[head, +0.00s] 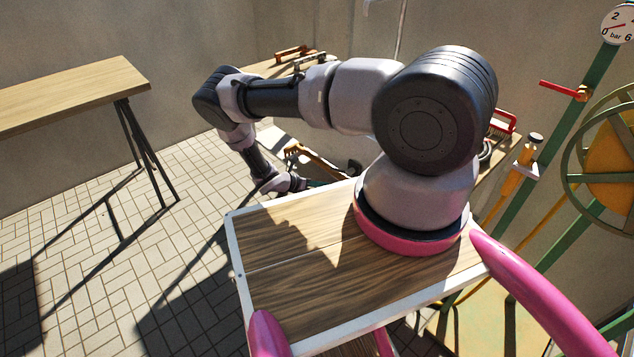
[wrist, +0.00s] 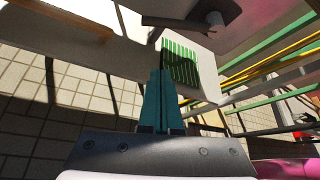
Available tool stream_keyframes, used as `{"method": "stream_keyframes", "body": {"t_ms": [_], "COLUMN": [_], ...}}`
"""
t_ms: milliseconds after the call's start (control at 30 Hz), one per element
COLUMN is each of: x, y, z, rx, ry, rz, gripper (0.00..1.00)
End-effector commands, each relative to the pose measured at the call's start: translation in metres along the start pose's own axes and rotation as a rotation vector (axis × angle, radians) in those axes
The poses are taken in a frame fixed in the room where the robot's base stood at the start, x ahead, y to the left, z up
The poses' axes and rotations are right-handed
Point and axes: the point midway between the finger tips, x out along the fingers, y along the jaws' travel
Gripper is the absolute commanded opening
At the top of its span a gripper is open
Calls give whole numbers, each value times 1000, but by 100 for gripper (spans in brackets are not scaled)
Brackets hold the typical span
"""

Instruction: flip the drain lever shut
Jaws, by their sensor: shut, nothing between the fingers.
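My gripper (wrist: 162,72) shows in the wrist view as two teal fingers pressed together, with nothing between them. In the head view, my gripper (head: 316,184) is low beyond the wooden board, its tips partly hidden. A dark flat piece with a grey round stub (wrist: 195,20) is just past the fingertips in the wrist view; I cannot tell whether it is the drain lever or whether the fingers touch it. A red lever (head: 558,90) on a brass valve is on the green pipe at the right of the head view, well away from my gripper.
A green slatted grate (wrist: 182,62) in a pale surface lies behind the fingertips. Green and yellow bars (wrist: 270,75) run at the right. A wooden table (head: 75,92) stands at the left, with a handwheel (head: 570,178) and gauge (head: 617,24) at the right. Paved floor is open between.

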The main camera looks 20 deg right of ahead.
Motion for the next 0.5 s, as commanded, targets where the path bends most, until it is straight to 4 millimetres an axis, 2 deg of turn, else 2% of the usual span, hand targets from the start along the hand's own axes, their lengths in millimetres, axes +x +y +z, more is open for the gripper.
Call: {"method": "stream_keyframes", "body": {"t_ms": [33,267,400,500], "x": [13,61,50,48], "y": [-1,-1,1,0], "z": [-1,-1,22,31], "rx": [0,1,5,3], "ry": [1,2,2,2], "rz": [-3,-2,1,0], "gripper": [0,0,0,0]}}
